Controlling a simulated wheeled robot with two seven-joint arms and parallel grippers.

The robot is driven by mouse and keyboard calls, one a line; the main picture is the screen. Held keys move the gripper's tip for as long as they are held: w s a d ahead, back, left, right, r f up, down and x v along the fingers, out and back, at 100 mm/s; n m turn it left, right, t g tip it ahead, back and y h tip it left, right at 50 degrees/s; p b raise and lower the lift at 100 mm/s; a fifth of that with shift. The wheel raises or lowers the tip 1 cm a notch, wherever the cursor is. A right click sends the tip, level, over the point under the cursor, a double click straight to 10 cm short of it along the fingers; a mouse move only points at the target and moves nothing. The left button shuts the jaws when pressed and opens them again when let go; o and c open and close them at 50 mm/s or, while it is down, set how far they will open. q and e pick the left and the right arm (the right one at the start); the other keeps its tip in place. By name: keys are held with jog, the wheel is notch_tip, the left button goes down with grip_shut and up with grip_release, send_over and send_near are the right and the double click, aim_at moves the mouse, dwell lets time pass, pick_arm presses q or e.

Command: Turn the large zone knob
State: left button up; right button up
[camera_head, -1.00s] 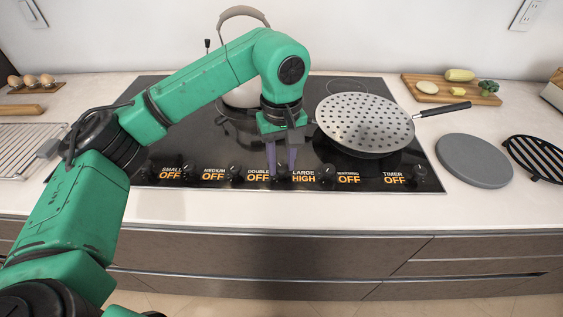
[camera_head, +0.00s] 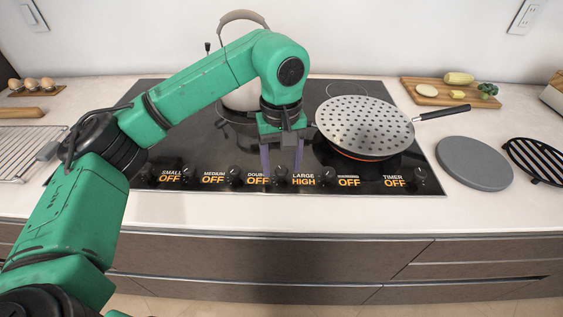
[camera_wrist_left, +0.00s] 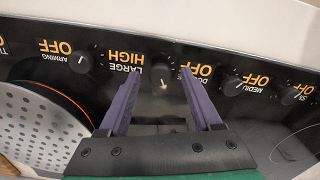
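The large zone knob (camera_head: 281,177) is a small black dial on the cooktop's front strip, left of an orange LARGE HIGH label (camera_head: 303,180). My left gripper (camera_head: 282,168) is open above the knob, pointing down, with its two purple fingers apart. In the left wrist view, the knob (camera_wrist_left: 162,78) with its light pointer mark lies between the fingertips (camera_wrist_left: 160,78), with a gap on each side. The fingers hold nothing. My right gripper is out of view.
A pan with a perforated lid (camera_head: 364,124) stands at the cooktop's right, with a red glow (camera_head: 360,156) under it. A kettle (camera_head: 243,97) is behind my arm. The other zone labels read OFF. A grey round slab (camera_head: 474,163) lies on the right counter.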

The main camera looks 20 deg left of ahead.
aim_at(282, 169)
pick_arm(q)
notch_tip(282, 169, up, 4)
jog(key=shift+r, duration=0.25)
notch_tip(282, 169, up, 10)
jog(key=p, duration=0.2)
